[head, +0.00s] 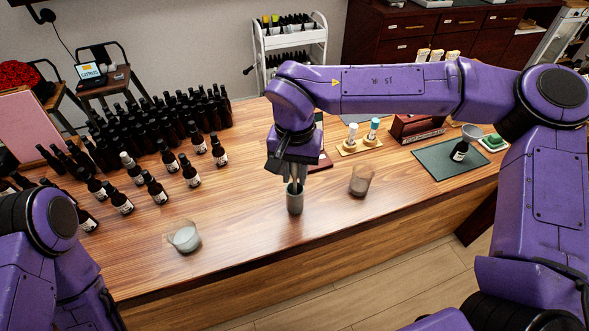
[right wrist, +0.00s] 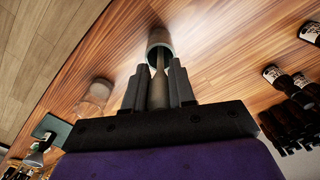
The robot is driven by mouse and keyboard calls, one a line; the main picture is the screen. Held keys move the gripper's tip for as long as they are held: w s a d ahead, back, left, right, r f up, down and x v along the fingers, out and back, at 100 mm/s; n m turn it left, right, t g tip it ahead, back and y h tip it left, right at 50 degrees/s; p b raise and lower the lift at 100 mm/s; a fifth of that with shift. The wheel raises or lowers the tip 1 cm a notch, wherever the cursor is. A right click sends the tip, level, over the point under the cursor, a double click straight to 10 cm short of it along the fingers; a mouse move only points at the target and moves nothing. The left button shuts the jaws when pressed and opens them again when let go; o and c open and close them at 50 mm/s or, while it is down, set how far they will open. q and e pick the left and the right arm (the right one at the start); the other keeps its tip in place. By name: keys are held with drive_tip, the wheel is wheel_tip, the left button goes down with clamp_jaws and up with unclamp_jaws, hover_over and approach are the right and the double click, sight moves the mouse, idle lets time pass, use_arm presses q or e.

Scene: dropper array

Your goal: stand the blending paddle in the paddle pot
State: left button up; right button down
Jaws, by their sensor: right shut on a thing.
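The paddle pot (head: 295,203) is a grey cylinder standing upright near the front edge of the wooden table. My right gripper (head: 290,178) is directly above it, pointing down. It is shut on the blending paddle (right wrist: 158,90), a greyish shaft between the fingers. In the right wrist view the far end of the paddle overlaps the mouth of the paddle pot (right wrist: 159,41). It appears to reach into the mouth, but how deep is hidden. My left gripper is out of view; only part of that arm shows at lower left.
A glass beaker (head: 361,180) stands just right of the pot. Another beaker with pale contents (head: 185,237) stands to the left. Many dark bottles (head: 190,172) fill the table's left side. A green mat (head: 450,162) lies at right.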

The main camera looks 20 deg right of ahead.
drive_tip(key=shift+s, duration=0.15)
drive_tip(key=c, duration=0.9)
unclamp_jaws()
drive_tip(key=shift+f, duration=0.15)
drive_tip(key=shift+c, duration=0.2)
wheel_tip(320, 180, up, 12)
drive_tip(key=shift+r+b, duration=0.2)
drive_tip(key=shift+b, duration=0.35)
